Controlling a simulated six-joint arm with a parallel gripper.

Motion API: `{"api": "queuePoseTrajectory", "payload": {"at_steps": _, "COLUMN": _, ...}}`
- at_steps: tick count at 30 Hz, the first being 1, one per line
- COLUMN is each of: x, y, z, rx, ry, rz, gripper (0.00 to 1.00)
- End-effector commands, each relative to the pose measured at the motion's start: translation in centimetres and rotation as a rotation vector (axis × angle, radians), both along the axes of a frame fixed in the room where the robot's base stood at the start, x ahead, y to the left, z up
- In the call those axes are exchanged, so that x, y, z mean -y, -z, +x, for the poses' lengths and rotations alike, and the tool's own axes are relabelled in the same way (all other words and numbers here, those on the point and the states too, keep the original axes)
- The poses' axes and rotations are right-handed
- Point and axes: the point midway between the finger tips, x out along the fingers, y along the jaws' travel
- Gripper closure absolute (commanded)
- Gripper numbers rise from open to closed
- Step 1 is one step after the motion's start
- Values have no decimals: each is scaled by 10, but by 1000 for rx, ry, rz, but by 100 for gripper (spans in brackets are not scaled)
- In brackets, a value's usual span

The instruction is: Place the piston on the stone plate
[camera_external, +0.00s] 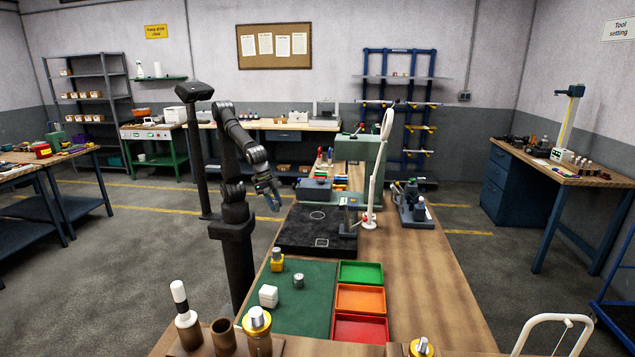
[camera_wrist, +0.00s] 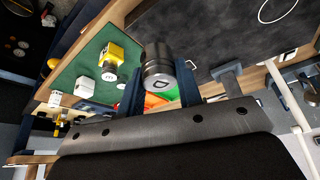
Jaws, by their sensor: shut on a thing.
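The piston (camera_wrist: 158,70) is a dark metal cylinder with ring grooves, seen in the wrist view. My gripper (camera_wrist: 159,82) is shut on it, with one blue finger on each side. In the external view my gripper (camera_external: 271,200) hangs in the air left of the stone plate; the piston cannot be made out there. The stone plate (camera_external: 292,238) is a black slab on the wooden bench, with a white circle and a small white square marked on it. It also fills the upper right of the wrist view (camera_wrist: 215,35). The piston is apart from the plate.
A green mat (camera_external: 312,314) bears a yellow block with a grey knob (camera_external: 277,261), a small metal cylinder (camera_external: 298,281) and a white block (camera_external: 268,295). Green, orange and red trays (camera_external: 361,272) lie beside it. A white lamp (camera_external: 382,165) stands right of the plate. The plate's middle looks clear.

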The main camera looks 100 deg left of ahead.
Motion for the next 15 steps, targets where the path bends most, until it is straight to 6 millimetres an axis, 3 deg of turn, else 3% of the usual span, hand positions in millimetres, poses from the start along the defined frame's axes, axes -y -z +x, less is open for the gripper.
{"api": "queuePoseTrajectory", "payload": {"at_steps": 5, "x": -14, "y": 10, "z": 12, "rx": -2, "ry": -13, "rz": 2, "gripper": 93}}
{"api": "queuePoseTrajectory", "payload": {"at_steps": 15, "x": -51, "y": 54, "z": 74, "rx": -2, "ry": -13, "rz": 2, "gripper": 93}}
